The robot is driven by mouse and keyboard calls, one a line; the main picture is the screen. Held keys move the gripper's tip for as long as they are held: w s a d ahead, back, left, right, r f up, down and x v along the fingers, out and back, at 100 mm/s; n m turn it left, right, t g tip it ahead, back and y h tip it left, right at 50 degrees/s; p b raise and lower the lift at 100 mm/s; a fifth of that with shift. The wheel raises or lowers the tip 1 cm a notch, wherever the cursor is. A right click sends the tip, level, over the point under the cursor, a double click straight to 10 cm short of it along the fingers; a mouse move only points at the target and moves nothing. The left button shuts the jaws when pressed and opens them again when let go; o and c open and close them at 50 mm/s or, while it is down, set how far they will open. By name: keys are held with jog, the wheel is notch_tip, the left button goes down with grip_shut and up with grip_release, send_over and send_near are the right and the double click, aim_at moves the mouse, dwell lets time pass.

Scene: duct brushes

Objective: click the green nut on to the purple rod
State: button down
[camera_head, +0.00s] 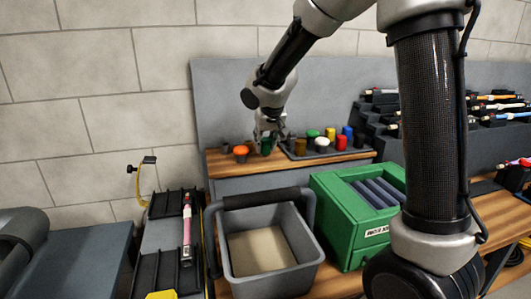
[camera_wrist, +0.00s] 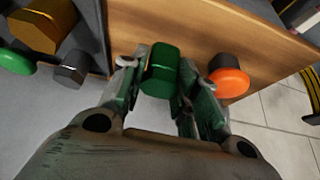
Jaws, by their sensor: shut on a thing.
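My gripper (camera_head: 268,130) is over the wooden shelf at the back. The green nut (camera_wrist: 160,70) is between its two fingers in the wrist view, and the fingers are closed on its sides. In the head view the green nut (camera_head: 266,148) shows below the fingertips, partly hidden by them. I cannot tell whether it touches the shelf. A pinkish-purple rod (camera_head: 187,232) lies lengthwise in a black cradle at the lower left, well away from my gripper. Its dark end faces the front. It carries no green nut that I can see.
An orange-capped piece (camera_head: 241,151) stands just left of the green nut. A dark tray (camera_head: 288,154) of coloured nuts is to its right. A grey handled bin (camera_head: 300,277) and a green box (camera_head: 340,225) stand in front. Racked rods (camera_head: 500,98) are at right.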

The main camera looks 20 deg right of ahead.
aim_at(266, 139)
jog(key=shift+r, duration=2.1)
jog(key=shift+f, duration=0.1)
